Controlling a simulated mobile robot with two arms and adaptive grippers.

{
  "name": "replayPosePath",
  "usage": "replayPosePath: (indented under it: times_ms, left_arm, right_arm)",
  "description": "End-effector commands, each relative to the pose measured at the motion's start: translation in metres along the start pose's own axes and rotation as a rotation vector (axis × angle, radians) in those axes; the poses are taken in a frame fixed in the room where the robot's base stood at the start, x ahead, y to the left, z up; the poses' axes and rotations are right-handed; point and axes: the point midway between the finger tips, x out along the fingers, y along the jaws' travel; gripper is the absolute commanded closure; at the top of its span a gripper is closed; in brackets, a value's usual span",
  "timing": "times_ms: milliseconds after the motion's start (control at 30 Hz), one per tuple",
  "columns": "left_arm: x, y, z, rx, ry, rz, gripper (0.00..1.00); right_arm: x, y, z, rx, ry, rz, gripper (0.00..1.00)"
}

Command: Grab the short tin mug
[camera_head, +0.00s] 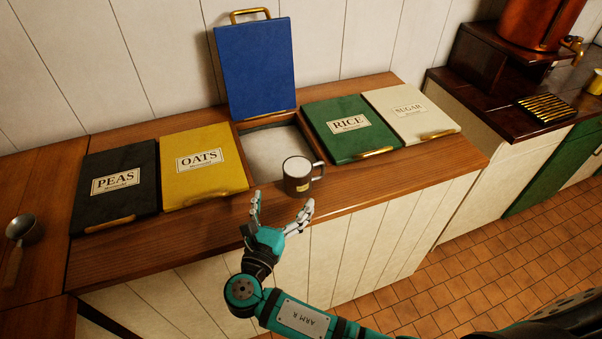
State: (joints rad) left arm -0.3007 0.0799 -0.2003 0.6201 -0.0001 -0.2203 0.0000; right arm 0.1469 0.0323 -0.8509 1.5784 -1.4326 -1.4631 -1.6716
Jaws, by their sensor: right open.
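The short tin mug (297,178) stands upright on the front wooden edge of the counter, before the open bin. My right gripper (281,204) is open and empty just in front of and below the mug in the picture. My left gripper does not show.
A blue lid (255,68) stands raised behind the open bin (272,150). Closed lids flank it: PEAS (115,205), OATS (203,185), RICE (350,125) and SUGAR (410,115). A metal scoop (22,229) lies far left. A copper urn (535,22) stands at upper right.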

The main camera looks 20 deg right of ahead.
Motion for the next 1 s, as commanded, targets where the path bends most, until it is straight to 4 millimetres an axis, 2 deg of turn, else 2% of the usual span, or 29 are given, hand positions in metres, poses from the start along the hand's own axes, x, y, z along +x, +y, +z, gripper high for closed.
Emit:
replayPosePath:
  times_ms: [100,367,633,767,967,1000]
  left_arm:
    - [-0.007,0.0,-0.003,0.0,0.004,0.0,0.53]
    - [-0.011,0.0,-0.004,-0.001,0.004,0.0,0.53]
    - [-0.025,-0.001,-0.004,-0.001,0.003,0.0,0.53]
    - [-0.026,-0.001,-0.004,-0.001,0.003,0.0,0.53]
    - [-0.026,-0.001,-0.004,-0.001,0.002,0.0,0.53]
    - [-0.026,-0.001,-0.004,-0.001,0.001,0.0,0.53]
  right_arm:
    - [0.021,0.0,0.002,-0.001,0.0,-0.001,0.03]
    - [0.041,-0.001,0.001,0.0,0.002,-0.001,0.03]
    - [0.079,-0.003,0.0,-0.001,0.0,0.0,0.03]
    - [0.087,-0.003,-0.001,0.001,0.003,0.0,0.03]
    - [0.088,-0.003,-0.002,0.002,0.004,0.001,0.03]
    - [0.088,-0.003,-0.002,0.002,0.004,0.001,0.07]
